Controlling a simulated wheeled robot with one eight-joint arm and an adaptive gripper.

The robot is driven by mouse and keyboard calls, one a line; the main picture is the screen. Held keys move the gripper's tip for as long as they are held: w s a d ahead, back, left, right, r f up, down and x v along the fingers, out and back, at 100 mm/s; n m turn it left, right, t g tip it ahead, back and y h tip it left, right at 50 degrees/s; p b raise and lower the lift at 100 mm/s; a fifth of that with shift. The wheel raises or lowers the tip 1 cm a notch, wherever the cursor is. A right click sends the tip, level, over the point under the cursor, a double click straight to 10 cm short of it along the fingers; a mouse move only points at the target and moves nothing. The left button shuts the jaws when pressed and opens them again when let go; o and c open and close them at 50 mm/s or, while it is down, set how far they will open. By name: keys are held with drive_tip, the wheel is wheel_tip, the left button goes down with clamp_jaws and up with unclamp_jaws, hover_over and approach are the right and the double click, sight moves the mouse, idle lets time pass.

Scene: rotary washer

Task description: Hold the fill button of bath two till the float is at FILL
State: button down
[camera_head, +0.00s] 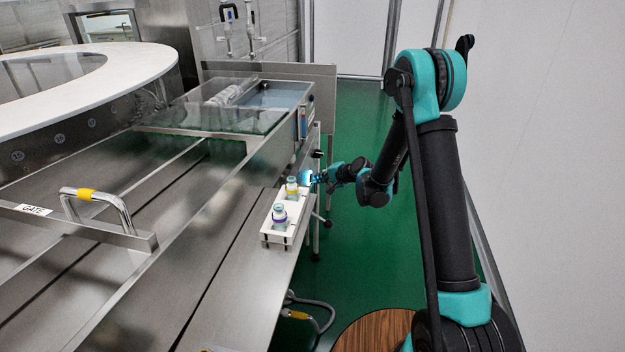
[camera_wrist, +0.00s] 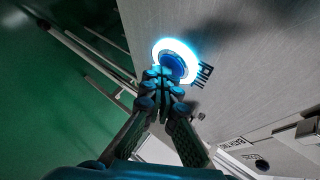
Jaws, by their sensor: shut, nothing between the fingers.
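The fill button (camera_wrist: 176,60) is a round blue button with a brightly lit white-blue ring, set in a metal panel beside a label that appears to read FILL. My gripper (camera_wrist: 160,74) is shut and empty, its fingertips overlapping the lower left of the button. They look in contact with it; how far it is pressed is unclear. In the head view my gripper (camera_head: 313,177) is at the bench front, by a blue glow. A narrow upright gauge (camera_head: 303,122) is on the end of the water bath (camera_head: 285,95); its float and marks are too small to read.
A white rack (camera_head: 264,235) with two capped bottles (camera_head: 279,214) stands on the bench edge close to my gripper. Green floor (camera_head: 345,260) is open beside the bench.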

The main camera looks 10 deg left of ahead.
drive_tip(key=shift+d, duration=0.85)
drive_tip(key=shift+s+d, duration=0.1)
drive_tip(key=shift+d, duration=2.4)
drive_tip(key=s+d+r+n+g+h, duration=0.15)
drive_tip(key=s+d+r, duration=0.25)
drive_tip(key=s+d, duration=0.4)
drive_tip(key=s+d+r+n+h, duration=0.2)
drive_tip(key=s+d+r+h, duration=0.15)
drive_tip(key=s+d, duration=0.4)
drive_tip(key=s+d+h, duration=0.1)
drive_tip(key=s+d, duration=0.2)
drive_tip(key=s, duration=0.4)
drive_tip(key=s+d+f+n+h, duration=0.1)
drive_tip(key=s+d+h, duration=0.1)
drive_tip(key=s+d, duration=0.2)
drive_tip(key=s+d+f+n+g+h, duration=0.1)
drive_tip(key=s+d, duration=0.3)
drive_tip(key=s, duration=0.7)
drive_tip(key=shift+d, duration=0.25)
